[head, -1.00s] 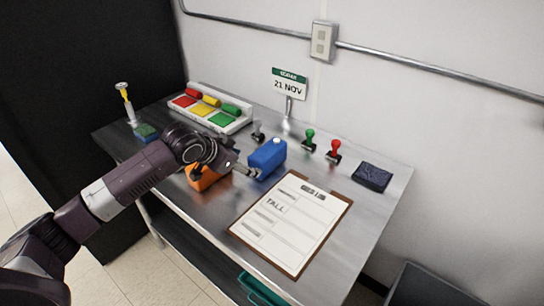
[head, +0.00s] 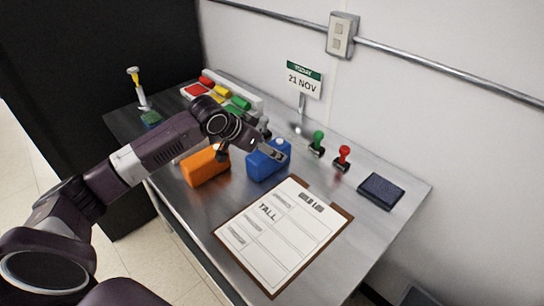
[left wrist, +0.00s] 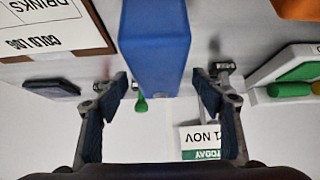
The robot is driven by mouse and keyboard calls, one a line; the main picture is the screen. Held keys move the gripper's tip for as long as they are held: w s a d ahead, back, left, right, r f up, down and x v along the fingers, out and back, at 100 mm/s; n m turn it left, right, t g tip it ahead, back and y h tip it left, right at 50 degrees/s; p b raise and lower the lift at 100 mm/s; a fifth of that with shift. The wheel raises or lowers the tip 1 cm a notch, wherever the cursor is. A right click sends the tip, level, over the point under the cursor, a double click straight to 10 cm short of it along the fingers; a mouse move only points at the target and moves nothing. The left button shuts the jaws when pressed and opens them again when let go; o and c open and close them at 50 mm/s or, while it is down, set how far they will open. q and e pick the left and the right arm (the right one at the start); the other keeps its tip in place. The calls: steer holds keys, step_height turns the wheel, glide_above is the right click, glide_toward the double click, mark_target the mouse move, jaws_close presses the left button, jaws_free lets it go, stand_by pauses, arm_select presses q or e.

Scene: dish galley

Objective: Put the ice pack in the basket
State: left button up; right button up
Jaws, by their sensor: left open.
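The blue ice pack (head: 262,168), a block with a white cap, stands on the steel table. My left gripper (head: 272,152) is open at the top of it, its fingers partly overlapping it in the head view. In the left wrist view the ice pack (left wrist: 155,40) shows between and beyond the two open fingers (left wrist: 162,88), with a gap on each side. I see no clear basket in the current frames. My right gripper is not in view.
An orange block (head: 205,167) stands left of the ice pack. A clipboard (head: 283,232) lies in front. Green (head: 317,143) and red (head: 342,158) stamps, a dark pad (head: 381,191) and a date sign (head: 304,80) are behind and right. A tray of coloured pieces (head: 250,97) is at the back.

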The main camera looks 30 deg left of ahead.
arm_select(q)
steer(key=p+x, duration=0.1)
steer(key=x, duration=0.5)
steer(key=shift+s+d+f, duration=0.1)
steer(key=shift+s, duration=0.05)
steer(key=shift+c, duration=0.3)
steer(key=c, duration=1.5)
jaws_close()
steer(key=shift+r, duration=0.2)
